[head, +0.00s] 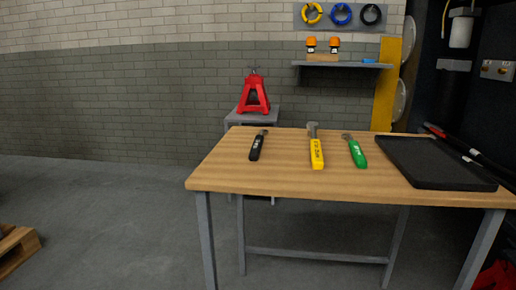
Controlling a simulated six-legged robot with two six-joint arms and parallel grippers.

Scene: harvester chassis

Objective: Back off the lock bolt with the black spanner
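The black spanner (257,146) lies on the wooden workbench (225,178), left of the other tools. Its dark handle is toward me and its metal head points to the back. A yellow-handled tool (316,150) lies near the bench's middle, and a green-handled spanner (355,151) lies to its right. I cannot make out the lock bolt in this view. Neither of my grippers shows in the head view.
A black tray (396,176) covers the bench's right end. A red jack stand (253,94) sits on a small grey table (232,116) behind. A shelf (340,65) and coloured coils (342,14) are on the wall. Dark machinery is at right; the left floor is mostly clear.

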